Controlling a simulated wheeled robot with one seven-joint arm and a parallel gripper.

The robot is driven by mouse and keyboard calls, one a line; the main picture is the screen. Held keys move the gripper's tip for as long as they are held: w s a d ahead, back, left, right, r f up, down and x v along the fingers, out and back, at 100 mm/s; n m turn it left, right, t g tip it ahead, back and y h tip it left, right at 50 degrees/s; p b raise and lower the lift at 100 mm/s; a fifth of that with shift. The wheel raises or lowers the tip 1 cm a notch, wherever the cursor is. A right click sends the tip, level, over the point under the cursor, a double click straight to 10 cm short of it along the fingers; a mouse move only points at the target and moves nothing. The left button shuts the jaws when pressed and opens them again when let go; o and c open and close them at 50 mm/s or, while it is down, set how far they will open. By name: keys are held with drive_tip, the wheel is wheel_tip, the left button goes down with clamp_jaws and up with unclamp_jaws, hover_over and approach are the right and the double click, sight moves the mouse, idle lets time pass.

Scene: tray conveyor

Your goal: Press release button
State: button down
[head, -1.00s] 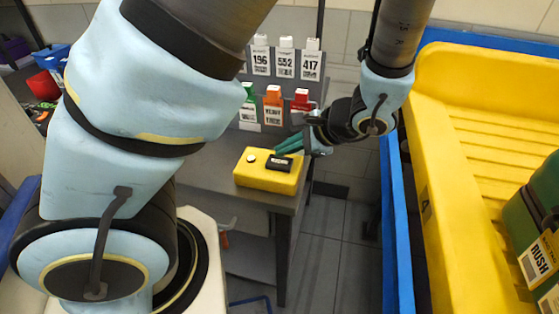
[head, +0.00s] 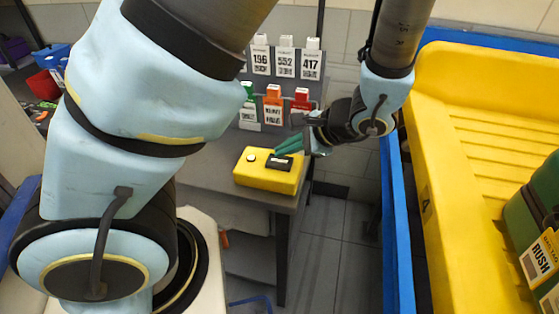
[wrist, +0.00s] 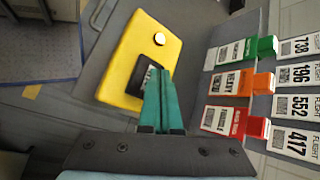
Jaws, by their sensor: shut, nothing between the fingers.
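A yellow box (head: 261,178) sits on the grey table near its front right corner. On its top are a round white button (head: 251,158) and a black display block (head: 280,163). My gripper (head: 278,151) has green fingers, shut and empty, pointing left at the box. In the wrist view the fingertips (wrist: 160,72) lie over the edge of the black display (wrist: 145,79), which they partly hide. The white button (wrist: 159,39) is beyond the tips and uncovered. I cannot tell whether the fingers touch the box.
A rack of tags stands behind the box, with green, orange and red tags (head: 273,106) and white numbered tags (head: 286,57). To the right is a yellow tray (head: 440,130) inside a blue frame (head: 393,220), holding a green case (head: 530,225) labelled RUSH.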

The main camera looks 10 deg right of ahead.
drive_tip(key=shift+f, duration=0.25)
drive_tip(key=shift+f+b, duration=0.45)
idle(0.6)
drive_tip(key=shift+r, duration=0.1)
drive_tip(key=shift+r+p, duration=0.75)
drive_tip(key=shift+r, duration=0.05)
